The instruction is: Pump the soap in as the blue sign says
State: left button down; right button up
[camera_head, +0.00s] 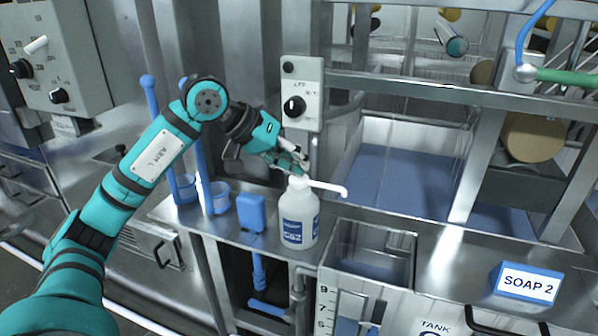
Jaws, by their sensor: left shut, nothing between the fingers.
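A white pump bottle (298,220) with a blue label stands upright on the metal ledge. Its white spout (328,187) points right, with the tip near the back left edge of the open metal tank (338,276). My left gripper (301,163) is shut and empty, right by the top of the pump head; I cannot tell whether it touches. A blue sign (526,283) reading "SOAP 2" stands on the ledge at the right. My right gripper is not in view.
A control box (302,93) with a black knob is above. A large vat of blue liquid (400,180) lies behind. The ledge between tank and sign is clear.

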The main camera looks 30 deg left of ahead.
pick_arm(q)
jog(key=shift+r+p, duration=1.1)
jog(key=shift+r, duration=0.25)
notch_tip(320, 180, up, 5)
jog(key=p, duration=0.4)
dwell(0.6)
dwell(1.0)
